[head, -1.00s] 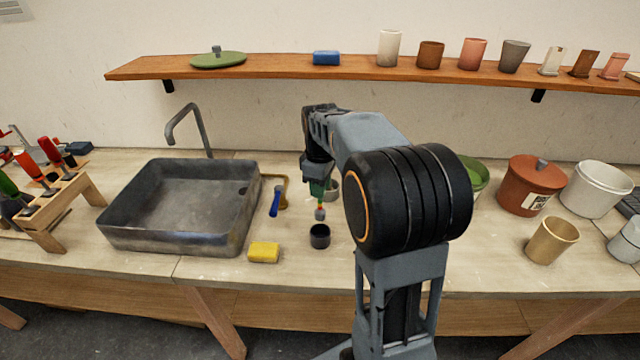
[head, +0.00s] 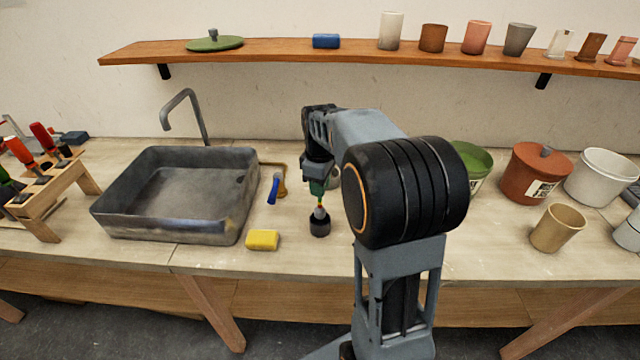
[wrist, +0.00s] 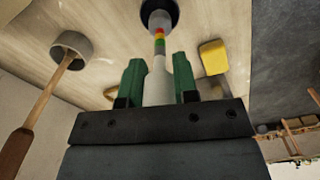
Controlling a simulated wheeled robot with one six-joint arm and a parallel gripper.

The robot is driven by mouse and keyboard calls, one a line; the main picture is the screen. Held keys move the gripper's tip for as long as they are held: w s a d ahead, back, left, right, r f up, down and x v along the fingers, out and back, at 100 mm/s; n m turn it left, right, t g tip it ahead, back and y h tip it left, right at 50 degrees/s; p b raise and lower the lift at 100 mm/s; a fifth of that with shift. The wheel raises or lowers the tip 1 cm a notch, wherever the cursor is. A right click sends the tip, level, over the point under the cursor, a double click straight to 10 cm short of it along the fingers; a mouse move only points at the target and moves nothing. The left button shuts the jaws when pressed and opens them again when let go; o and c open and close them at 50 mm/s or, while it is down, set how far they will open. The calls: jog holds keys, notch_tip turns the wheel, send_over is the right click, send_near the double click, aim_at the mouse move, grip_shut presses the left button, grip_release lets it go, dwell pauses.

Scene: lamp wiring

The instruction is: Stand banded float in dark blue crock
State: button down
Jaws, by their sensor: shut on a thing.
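My gripper (head: 318,188), with green fingers, is shut on the banded float (head: 320,206) above the worktop. In the wrist view the float (wrist: 159,80) is held between the fingers (wrist: 158,66), its pale body in the grip and its banded stem pointing away. The stem has red, orange, yellow and green bands and a grey end. The dark blue crock (head: 320,228), which looks nearly black, stands upright below. The float's grey end is at the mouth of the crock (wrist: 172,26); how far inside it reaches, I cannot tell.
A yellow sponge (head: 262,240) lies left of the crock, by the grey sink (head: 170,228). A blue-handled tool (head: 273,190) lies behind it. A grey pot (wrist: 84,43) with a wooden-handled tool stands nearby. A tan cup (head: 556,229) stands to the right.

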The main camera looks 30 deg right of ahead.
aim_at(320, 209)
jog(key=shift+f+b, duration=1.3)
jog(key=shift+f, duration=0.8)
jog(key=shift+f+b, duration=0.35)
jog(key=shift+f, duration=0.2)
jog(key=c, duration=0.8)
grip_release()
notch_tip(320, 209, up, 14)
jog(key=shift+f+p, duration=0.2)
jog(key=shift+p, duration=0.15)
jog(key=shift+r, duration=0.1)
